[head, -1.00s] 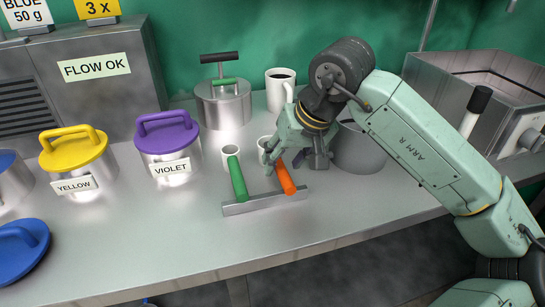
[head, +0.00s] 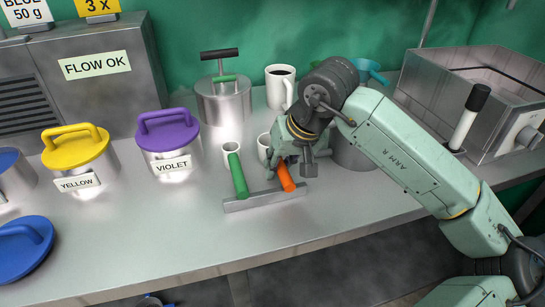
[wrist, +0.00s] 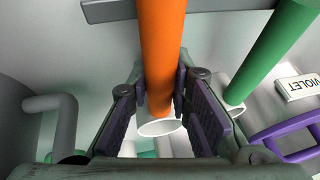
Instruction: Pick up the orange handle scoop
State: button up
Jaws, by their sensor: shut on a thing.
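The orange handle scoop (head: 286,178) leans with its handle on a grey metal rack, its small white cup end behind, partly hidden by my gripper. In the wrist view its orange handle (wrist: 160,50) runs between the two finger pads, with the white cup rim below it. My gripper (head: 283,161) is shut on the orange handle, just behind the rack bar. The green handle scoop (head: 238,177) lies beside it on the left, and its handle (wrist: 275,50) shows at the right in the wrist view.
The grey rack (head: 248,202) still sits under both handles. The counter in front of the rack is clear.

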aim_at(281, 163)
grip_shut()
jog(key=shift+r, duration=0.15)
jog(key=shift+r+b, duration=0.45)
jog(key=shift+r, duration=0.25)
jog(key=shift+s+b+v, duration=0.2)
jog(key=shift+b+v, duration=0.4)
jog(key=shift+v, duration=0.35)
jog(key=s+d+b, duration=0.1)
jog(key=s, duration=0.3)
jog(key=s+d+r+b, duration=0.1)
jog(key=s+d, duration=0.1)
jog(key=s, duration=0.3)
jog(key=s+d+b, duration=0.1)
jog(key=s+b, duration=0.1)
jog(key=s, duration=0.3)
jog(key=shift+s+d+r, duration=0.1)
jog(key=shift+d+r, duration=0.15)
jog(key=shift+r, duration=0.05)
